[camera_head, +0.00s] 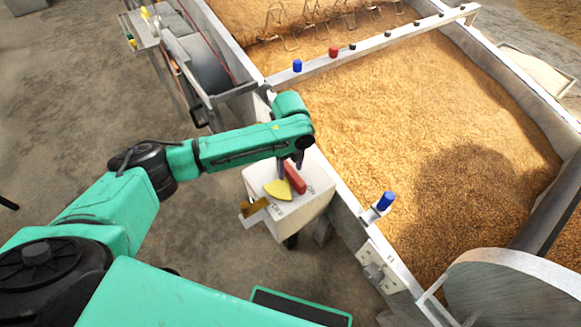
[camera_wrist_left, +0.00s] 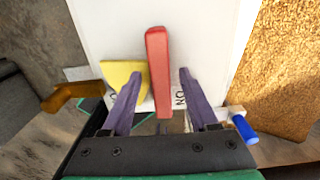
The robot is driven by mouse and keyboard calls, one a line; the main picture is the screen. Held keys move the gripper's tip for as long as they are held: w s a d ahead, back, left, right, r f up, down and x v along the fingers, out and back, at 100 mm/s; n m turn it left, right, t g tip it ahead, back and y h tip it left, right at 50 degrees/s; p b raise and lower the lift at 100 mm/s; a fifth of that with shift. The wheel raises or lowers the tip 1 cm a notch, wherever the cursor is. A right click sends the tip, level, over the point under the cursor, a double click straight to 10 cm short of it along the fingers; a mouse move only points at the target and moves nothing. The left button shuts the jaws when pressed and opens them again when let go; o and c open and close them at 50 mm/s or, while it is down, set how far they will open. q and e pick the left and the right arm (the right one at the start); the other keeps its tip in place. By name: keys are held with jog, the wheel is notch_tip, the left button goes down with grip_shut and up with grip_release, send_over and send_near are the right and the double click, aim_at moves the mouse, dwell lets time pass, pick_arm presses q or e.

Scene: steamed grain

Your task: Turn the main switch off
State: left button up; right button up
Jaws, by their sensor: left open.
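The main switch is a white box (camera_head: 312,208) beside the grain trough, with a red handle (camera_head: 296,178) and a yellow piece (camera_head: 278,190) on its top. Small printed labels lie on the top, one reading ON on the right and one like OFF on the left. My left gripper (camera_head: 290,168) reaches over the box from the left. In the left wrist view the red handle (camera_wrist_left: 157,65) stands between the two purple fingers of the open gripper (camera_wrist_left: 160,76), with gaps on both sides. The yellow piece (camera_wrist_left: 122,74) is left of it, partly behind the left finger.
A brown lever (camera_head: 254,207) sticks out at the box's left side. The trough of grain (camera_head: 400,110) lies to the right, with a blue knob (camera_head: 385,201) on its near wall. A metal machine (camera_head: 195,62) stands at the upper left.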

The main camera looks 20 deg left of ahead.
pick_arm(q)
jog(key=shift+c, duration=0.3)
grip_shut()
dwell(1.1)
